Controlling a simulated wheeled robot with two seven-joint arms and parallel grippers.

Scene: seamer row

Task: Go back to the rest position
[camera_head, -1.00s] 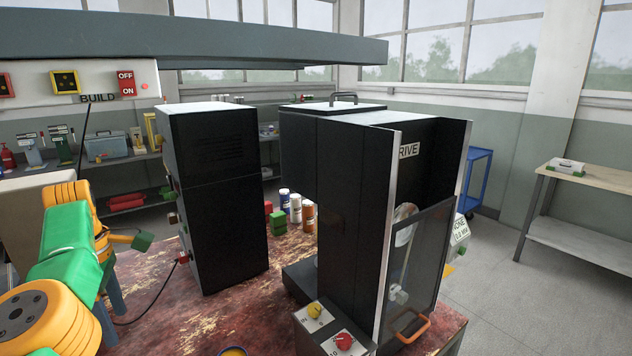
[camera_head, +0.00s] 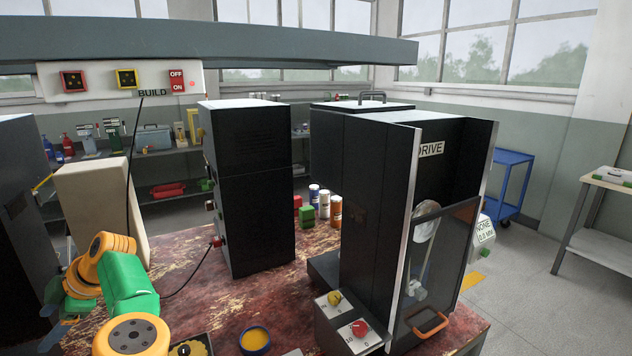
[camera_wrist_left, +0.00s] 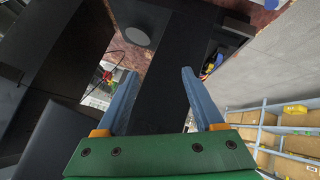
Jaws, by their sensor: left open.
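My left gripper (camera_head: 62,318) shows at the lower left of the head view, its blue fingers pointing left and partly hidden by the orange and green arm links. In the left wrist view, the two blue fingers (camera_wrist_left: 160,78) stand apart with nothing held between them. A dark machine body lies beyond them there. My right gripper is in neither view.
A black cabinet (camera_head: 248,180) and the black DRIVE machine (camera_head: 368,200) stand on the worn red bench (camera_head: 200,300). A beige block (camera_head: 100,205) stands left, near my arm. A yellow-filled dish (camera_head: 255,339) sits in front. Open floor (camera_head: 520,290) lies right.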

